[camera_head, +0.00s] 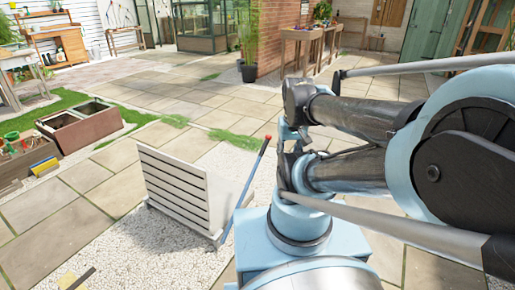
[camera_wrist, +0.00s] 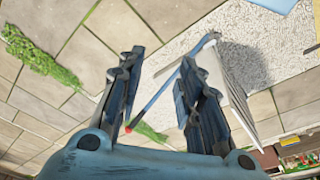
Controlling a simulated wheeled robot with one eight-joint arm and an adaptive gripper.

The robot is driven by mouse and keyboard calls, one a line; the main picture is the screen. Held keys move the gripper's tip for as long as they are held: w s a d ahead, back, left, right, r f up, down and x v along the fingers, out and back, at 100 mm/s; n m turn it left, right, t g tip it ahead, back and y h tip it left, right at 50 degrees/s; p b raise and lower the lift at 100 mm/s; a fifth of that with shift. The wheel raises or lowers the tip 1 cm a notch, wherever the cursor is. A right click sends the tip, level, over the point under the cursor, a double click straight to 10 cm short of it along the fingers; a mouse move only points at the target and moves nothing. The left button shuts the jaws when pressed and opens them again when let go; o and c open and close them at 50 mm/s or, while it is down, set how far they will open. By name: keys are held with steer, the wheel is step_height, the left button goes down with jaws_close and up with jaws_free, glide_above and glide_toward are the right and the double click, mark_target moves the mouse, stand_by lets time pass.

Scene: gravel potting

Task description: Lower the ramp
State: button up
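The ramp is a pale slatted panel (camera_head: 175,190) standing steeply tilted on a low frame over white gravel. A blue lever (camera_head: 244,186) with a red knob (camera_head: 266,139) rises at its right side, leaning up to the right. In the wrist view my gripper (camera_wrist: 158,62) is open and empty, its two dark fingers apart. The lever (camera_wrist: 164,92) shows in the gap between them, partly behind the right finger, and its red knob (camera_wrist: 128,130) is by the left finger. I see no contact. The ramp's pale edge (camera_wrist: 238,100) is right of the right finger. My gripper's fingertips are not clear in the head view.
White gravel (camera_head: 150,250) surrounds the ramp, with stone paving (camera_head: 110,180) beyond. Brown planter boxes (camera_head: 85,125) and a wooden crate (camera_head: 28,160) stand to the left. A brick pillar (camera_head: 278,40) and a potted plant (camera_head: 248,70) stand at the back.

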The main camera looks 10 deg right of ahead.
steer(key=shift+o, duration=0.6)
steer(key=shift+w, duration=0.15)
steer(key=shift+o, duration=0.8)
steer(key=shift+s+r, duration=0.2)
steer(key=shift+s, duration=0.05)
steer(key=w+r+m, duration=0.1)
steer(key=w+r, duration=0.6)
steer(key=w, duration=0.5)
steer(key=m+g+y, duration=0.1)
steer(key=m+y, duration=0.1)
steer(key=m, duration=0.3)
glide_above(264, 145)
steer(key=s+d, duration=0.1)
steer(key=d, duration=0.1)
steer(key=s+d+x, duration=0.1)
steer(key=d+x, duration=0.1)
steer(key=x, duration=1)
steer(key=s+d+f+x, duration=0.1)
steer(key=d+x, duration=0.1)
steer(key=x, duration=2)
steer(key=s+d+x, duration=0.1)
steer(key=x, duration=0.5)
steer(key=shift+s+a+f, duration=0.1)
steer(key=shift+s+f, duration=0.05)
steer(key=shift+f, duration=0.05)
